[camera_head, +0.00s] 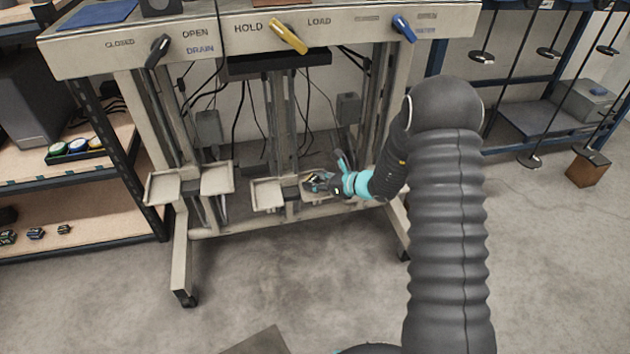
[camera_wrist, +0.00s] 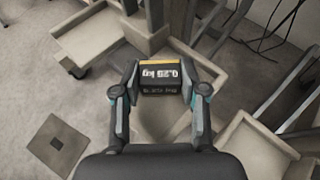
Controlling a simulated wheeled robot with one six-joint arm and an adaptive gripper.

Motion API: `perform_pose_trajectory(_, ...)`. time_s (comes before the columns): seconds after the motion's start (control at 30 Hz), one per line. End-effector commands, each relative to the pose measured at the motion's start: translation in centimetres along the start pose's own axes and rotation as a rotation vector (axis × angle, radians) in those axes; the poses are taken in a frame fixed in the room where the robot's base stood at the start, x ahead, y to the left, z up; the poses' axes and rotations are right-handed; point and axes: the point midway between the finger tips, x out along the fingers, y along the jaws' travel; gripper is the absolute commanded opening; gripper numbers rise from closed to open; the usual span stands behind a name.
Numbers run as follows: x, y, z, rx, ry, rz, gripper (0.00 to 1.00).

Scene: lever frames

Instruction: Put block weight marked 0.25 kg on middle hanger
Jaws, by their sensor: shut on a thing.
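The block weight (camera_wrist: 161,75) is dark with a yellow-orange edge and reads "0.25 kg" in the wrist view. My gripper (camera_head: 321,183) is shut on it, one finger on each side. In the head view my gripper is over the right tray (camera_head: 317,197) of the middle hanger (camera_head: 266,195). In the wrist view a pale tray (camera_wrist: 205,73) lies under and around the block. I cannot tell whether the block touches it. The block is mostly hidden by my gripper in the head view.
Another hanger with two trays (camera_head: 160,188) stands to the left. Above are a black lever (camera_head: 157,50), a yellow lever (camera_head: 288,36) and a blue lever (camera_head: 403,28). Frame posts stand close to my gripper. Small dark blocks (camera_head: 36,233) sit on the left shelf.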

Motion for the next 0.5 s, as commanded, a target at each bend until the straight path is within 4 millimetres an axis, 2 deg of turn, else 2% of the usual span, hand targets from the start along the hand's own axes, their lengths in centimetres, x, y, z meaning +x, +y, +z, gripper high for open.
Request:
perform_pose_trajectory(0.1,0.14,-0.01,-0.31,-0.001,-0.001,0.0,0.0)
perform_pose_trajectory(0.13,0.09,0.0,-0.21,0.0,0.0,0.0,0.5)
perform_pose_trajectory(0.2,0.08,0.01,-0.19,0.0,0.0,0.0,0.67)
perform_pose_trajectory(0.5,0.05,0.01,-0.13,0.0,0.0,0.0,0.67)
